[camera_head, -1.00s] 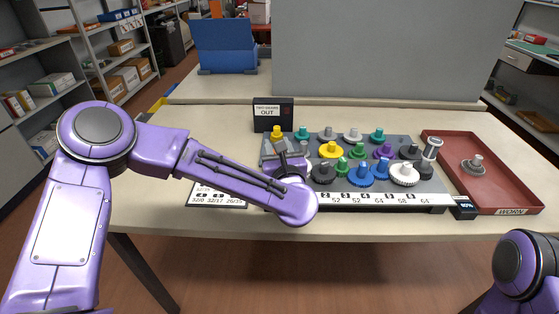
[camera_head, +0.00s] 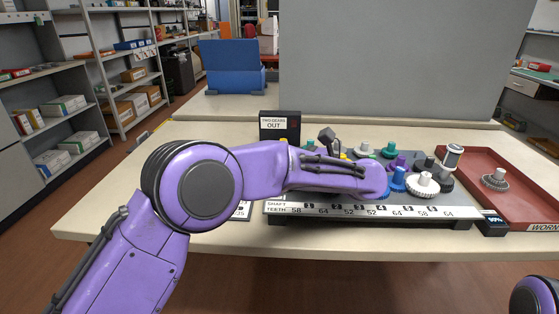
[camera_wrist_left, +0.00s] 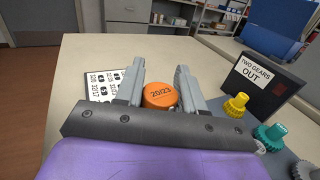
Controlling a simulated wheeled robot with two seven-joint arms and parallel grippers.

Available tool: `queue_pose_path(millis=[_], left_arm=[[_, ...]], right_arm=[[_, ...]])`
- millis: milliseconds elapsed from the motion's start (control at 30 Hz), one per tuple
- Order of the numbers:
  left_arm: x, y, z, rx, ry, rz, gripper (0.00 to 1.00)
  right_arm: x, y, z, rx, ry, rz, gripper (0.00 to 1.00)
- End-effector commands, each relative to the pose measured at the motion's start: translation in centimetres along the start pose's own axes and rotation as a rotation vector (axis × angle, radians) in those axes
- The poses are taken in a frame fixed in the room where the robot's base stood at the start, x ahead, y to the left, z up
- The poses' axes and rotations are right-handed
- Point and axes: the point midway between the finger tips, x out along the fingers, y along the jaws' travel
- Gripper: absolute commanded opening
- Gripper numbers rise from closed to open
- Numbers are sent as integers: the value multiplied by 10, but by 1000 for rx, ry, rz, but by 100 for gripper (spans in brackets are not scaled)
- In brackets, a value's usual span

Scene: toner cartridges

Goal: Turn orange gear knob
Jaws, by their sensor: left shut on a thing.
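The orange knob (camera_wrist_left: 160,96), marked 20|23, shows in the left wrist view between the two grey fingers of my left gripper (camera_wrist_left: 159,74). The fingers are shut on its sides. In the head view my left forearm hides the knob and the fingers. The gear board (camera_head: 380,211) carries several coloured gears, including a white one (camera_head: 423,184) and a blue one (camera_head: 397,180). A yellow gear (camera_wrist_left: 236,105) and a teal gear (camera_wrist_left: 270,136) stand right of the knob in the wrist view. My right gripper is out of view.
A black box reading "TWO GEARS OUT" (camera_head: 279,124) stands behind the board. A red tray (camera_head: 525,205) with a grey gear (camera_head: 495,179) lies at the right. A printed card (camera_wrist_left: 103,84) lies left of the knob. The table's left side (camera_head: 110,200) is clear.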

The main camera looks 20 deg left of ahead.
Motion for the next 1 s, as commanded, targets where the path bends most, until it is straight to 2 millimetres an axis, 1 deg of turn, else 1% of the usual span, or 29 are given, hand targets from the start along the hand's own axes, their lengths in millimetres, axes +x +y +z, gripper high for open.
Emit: queue_pose_path(millis=[200, 400, 867, 900, 967, 1000], left_arm=[[0, 1, 1, -2, -3, 103, 8], [0, 2, 1, -2, -2, 151, 8], [0, 3, 1, 0, -4, 164, 8], [1, 3, 1, 0, -4, 164, 41], [1, 3, 1, 0, -4, 164, 59], [1, 3, 1, 0, -3, 164, 59]], right_arm=[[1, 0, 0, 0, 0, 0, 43], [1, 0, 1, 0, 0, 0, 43], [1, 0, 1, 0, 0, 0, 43], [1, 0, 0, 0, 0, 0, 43], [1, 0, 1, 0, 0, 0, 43], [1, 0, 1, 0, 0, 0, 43]])
